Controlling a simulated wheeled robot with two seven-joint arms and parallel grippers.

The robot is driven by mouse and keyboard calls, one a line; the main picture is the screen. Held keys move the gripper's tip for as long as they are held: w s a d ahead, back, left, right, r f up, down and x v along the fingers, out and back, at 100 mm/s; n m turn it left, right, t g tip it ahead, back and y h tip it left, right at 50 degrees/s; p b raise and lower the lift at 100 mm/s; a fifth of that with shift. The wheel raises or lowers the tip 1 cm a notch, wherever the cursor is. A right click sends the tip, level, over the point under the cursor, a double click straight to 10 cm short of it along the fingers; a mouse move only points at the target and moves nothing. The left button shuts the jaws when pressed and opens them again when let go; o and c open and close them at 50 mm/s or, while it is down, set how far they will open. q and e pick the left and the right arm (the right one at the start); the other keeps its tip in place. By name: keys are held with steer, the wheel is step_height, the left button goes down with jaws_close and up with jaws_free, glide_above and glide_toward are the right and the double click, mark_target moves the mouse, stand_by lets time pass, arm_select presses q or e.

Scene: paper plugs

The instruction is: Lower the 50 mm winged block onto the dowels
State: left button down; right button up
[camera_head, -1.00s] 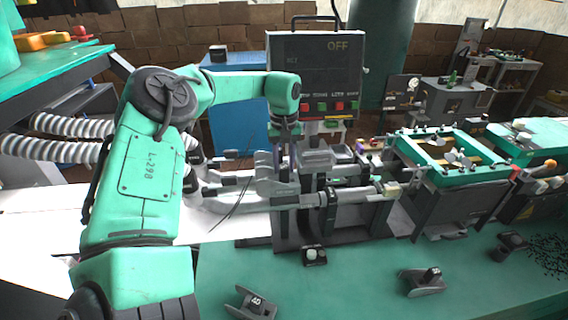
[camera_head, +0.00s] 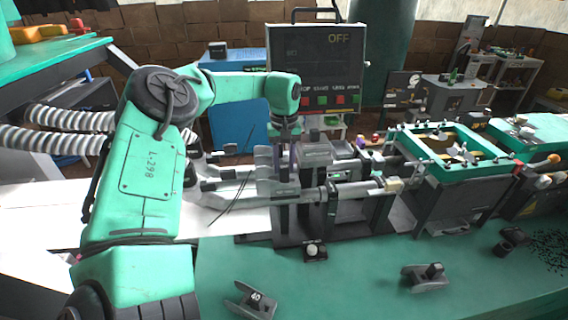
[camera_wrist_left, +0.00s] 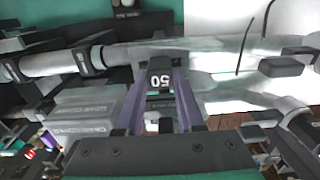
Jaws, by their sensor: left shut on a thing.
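My left gripper (camera_head: 285,138) points down over the grey fixture in the middle of the bench. In the left wrist view its purple-sided fingers (camera_wrist_left: 161,98) are shut on the dark 50 mm winged block (camera_wrist_left: 160,79), marked with a white 50. The block sits among the pale grey machine parts and the long cylinder. Its underside is hidden, and I cannot make out the dowels or whether the block touches them. In the head view the block is hard to separate from the fixture. My right gripper is not in view.
Two loose dark winged blocks lie on the green bench, one at the front (camera_head: 250,299) and one to the right (camera_head: 427,276). A small base with a pale knob (camera_head: 314,251) stands before the fixture. The control panel (camera_head: 316,68) stands behind. A green-framed station (camera_head: 455,150) is at right.

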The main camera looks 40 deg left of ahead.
arm_select(q)
steer(key=shift+f, duration=0.25)
steer(key=shift+c, duration=2.2)
jaws_free()
steer(key=shift+r, duration=0.15)
steer(key=shift+r+p, duration=1.8)
steer(key=shift+r, duration=0.9)
